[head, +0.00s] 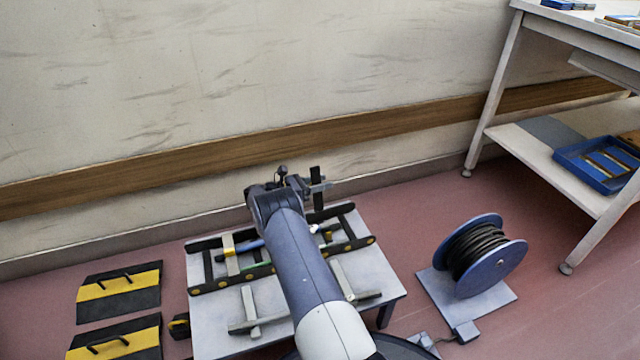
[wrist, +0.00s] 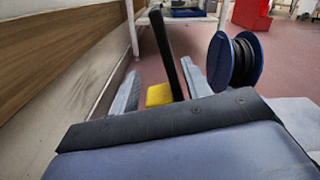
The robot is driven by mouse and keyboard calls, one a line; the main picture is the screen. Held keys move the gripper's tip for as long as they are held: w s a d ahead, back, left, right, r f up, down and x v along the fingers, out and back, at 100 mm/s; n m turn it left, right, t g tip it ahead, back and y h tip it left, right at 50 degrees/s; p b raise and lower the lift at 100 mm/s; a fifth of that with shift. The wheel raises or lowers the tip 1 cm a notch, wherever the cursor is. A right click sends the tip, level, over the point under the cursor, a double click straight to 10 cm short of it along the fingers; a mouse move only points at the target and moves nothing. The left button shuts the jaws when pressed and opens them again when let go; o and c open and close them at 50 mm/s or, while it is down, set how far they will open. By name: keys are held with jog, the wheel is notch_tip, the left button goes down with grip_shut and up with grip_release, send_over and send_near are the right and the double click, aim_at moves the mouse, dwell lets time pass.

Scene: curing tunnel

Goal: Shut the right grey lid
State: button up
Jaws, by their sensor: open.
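My gripper (head: 318,186) is up above the far edge of a low grey table (head: 213,325), close to the wall, with its tip toward the right. In the wrist view its two pale grey fingers (wrist: 160,84) stand apart, so it is open. A black upright bar (wrist: 170,50) and a yellow block (wrist: 159,94) show between the fingers; I cannot tell whether anything touches them. Black rails (head: 205,287) with grey and yellow cross pieces lie on the table. I cannot make out the right grey lid for sure; my arm hides the table's middle.
A cable reel (head: 485,255) stands on the floor right of the table. Two black and yellow panels with handles (head: 120,291) lie at the left. A workbench (head: 545,165) with a blue tray (head: 590,180) is at the right. The wall (head: 200,90) is close behind.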

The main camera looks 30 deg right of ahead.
grip_shut()
dwell(0.4)
